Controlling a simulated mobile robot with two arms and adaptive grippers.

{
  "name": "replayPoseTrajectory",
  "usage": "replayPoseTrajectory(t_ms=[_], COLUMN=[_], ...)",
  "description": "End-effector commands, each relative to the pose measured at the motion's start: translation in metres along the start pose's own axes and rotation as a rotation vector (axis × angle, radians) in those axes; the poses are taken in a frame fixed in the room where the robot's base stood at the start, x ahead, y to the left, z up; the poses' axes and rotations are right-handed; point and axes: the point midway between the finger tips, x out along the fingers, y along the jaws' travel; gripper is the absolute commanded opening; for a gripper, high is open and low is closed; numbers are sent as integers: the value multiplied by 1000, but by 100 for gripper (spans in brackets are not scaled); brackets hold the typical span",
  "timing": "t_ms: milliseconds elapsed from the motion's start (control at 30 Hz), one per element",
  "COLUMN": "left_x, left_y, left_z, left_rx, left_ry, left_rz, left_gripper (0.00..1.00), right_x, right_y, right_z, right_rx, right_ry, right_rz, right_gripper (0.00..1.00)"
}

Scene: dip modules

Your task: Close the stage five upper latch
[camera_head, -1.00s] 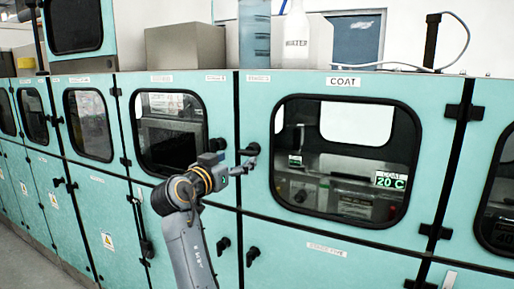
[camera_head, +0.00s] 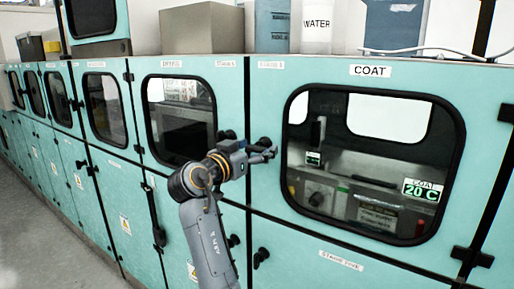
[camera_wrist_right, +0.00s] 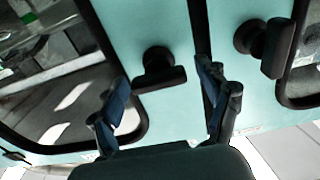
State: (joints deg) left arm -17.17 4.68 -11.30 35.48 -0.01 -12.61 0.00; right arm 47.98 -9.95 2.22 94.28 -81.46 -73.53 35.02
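The stage five upper door (camera_head: 275,100), with a large dark-framed window and a COAT label, is on the right in the head view. Its black upper latch (camera_head: 264,142) is at the door's left edge, just behind and above my right fingertips. My right gripper (camera_head: 264,155) is open and empty in front of it. In the right wrist view this latch (camera_wrist_right: 160,70) shows as a short black bar on a round base, between and beyond the open fingers (camera_wrist_right: 165,110). I cannot tell whether they touch it. My left gripper is not in view.
A neighbouring black latch (camera_head: 227,135) sits across the dark seam; it also shows in the right wrist view (camera_wrist_right: 268,45). Lower latches (camera_head: 261,257) are below on the teal cabinet. A WATER bottle (camera_head: 317,28) and grey boxes (camera_head: 202,28) stand on top.

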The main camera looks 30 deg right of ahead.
Motion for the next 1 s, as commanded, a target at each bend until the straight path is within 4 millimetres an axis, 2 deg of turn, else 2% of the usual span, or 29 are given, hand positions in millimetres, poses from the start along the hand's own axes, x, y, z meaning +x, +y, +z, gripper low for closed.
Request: replayPoseTrajectory(t_ms=[33,233,667,1000], left_x=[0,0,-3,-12], left_y=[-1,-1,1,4], left_z=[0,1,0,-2], left_rx=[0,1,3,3], left_ry=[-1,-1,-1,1], left_rz=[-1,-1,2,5], left_gripper=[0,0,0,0], right_x=[0,0,0,0], right_y=[0,0,0,-1], right_z=[0,0,-1,-3], right_rx=[0,0,-78,-346], right_ry=[0,0,1,2], right_rz=[0,0,0,0], right_gripper=[63,22,22,22])
